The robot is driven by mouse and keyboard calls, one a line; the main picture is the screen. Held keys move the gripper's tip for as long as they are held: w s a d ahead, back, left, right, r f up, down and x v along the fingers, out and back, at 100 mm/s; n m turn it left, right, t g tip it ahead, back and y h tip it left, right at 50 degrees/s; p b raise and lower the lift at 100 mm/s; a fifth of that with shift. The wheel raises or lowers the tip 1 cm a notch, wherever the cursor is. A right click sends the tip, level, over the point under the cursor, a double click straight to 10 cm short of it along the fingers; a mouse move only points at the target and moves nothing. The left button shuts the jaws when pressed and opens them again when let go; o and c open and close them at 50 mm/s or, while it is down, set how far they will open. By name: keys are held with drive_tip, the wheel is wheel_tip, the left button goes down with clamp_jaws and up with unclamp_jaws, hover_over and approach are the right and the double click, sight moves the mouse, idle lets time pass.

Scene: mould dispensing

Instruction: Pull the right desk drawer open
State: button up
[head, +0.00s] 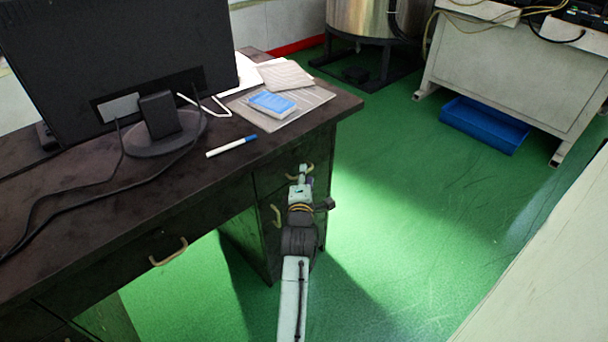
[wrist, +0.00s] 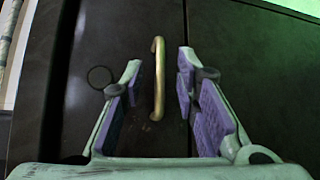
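The right desk drawer's brass handle (head: 309,169) is on the dark drawer front (head: 268,180) at the desk's right end. In the wrist view the handle (wrist: 158,78) stands upright in the picture, between the two fingertips. My gripper (head: 303,172) is at this handle in the head view, partly hiding it and the drawer front. In the wrist view my gripper (wrist: 160,72) is open, with purple pads and a gap on each side of the handle. The drawer looks closed, flush with the desk.
A cupboard handle (head: 276,215) sits just below, left of my arm. Another drawer handle (head: 168,252) is further left. The desk top (head: 225,165) holds a monitor (head: 115,65), a marker (head: 231,146) and papers. Green floor (head: 400,220) to the right is clear.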

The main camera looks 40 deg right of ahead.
drive_tip(key=shift+w+d, duration=0.2)
drive_tip(key=shift+w, duration=0.05)
drive_tip(key=shift+c, duration=0.4)
clamp_jaws()
idle(0.4)
